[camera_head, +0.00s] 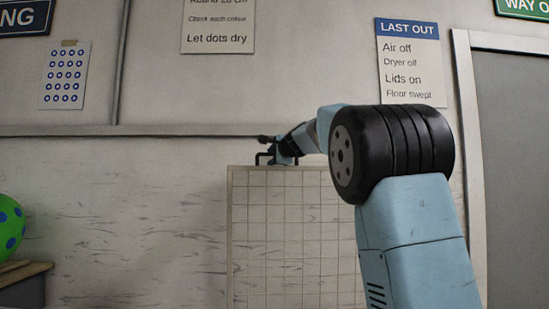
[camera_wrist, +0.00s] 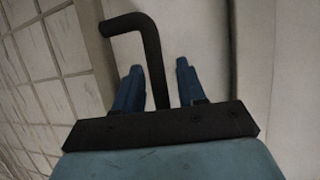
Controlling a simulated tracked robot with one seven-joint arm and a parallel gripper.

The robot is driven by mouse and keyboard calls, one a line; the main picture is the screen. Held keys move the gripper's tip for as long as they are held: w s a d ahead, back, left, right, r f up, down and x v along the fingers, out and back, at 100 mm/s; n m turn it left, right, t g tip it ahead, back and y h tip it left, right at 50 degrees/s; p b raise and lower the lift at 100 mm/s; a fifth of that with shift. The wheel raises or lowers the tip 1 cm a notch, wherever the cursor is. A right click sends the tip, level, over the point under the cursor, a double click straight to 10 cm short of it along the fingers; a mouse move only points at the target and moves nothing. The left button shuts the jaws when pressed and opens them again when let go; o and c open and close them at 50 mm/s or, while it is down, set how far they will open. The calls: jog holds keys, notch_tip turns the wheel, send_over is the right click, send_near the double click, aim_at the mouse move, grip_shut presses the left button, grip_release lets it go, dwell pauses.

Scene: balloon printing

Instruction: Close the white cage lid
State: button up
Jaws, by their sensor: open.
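The white cage lid (camera_head: 290,240) is a pale gridded panel that stands upright in the head view, partly behind my arm on its right. A dark handle (camera_head: 264,158) sits at its top edge. My gripper (camera_head: 277,150) is at this handle, above the panel's top edge. In the wrist view, my gripper (camera_wrist: 158,68) has its two blue fingers apart. The bent black handle (camera_wrist: 152,50) runs between them, with a gap visible on either side. The lid's grid (camera_wrist: 35,70) shows at the left of the wrist view. The cage body is not clearly visible.
A green ball with blue dots (camera_head: 10,228) rests at the far left by a wooden-topped stand (camera_head: 25,270). A wall rail (camera_head: 130,130) runs behind. A grey door (camera_head: 515,160) is at the right. Wall signs hang above.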

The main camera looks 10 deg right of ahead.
grip_shut()
dwell(0.3)
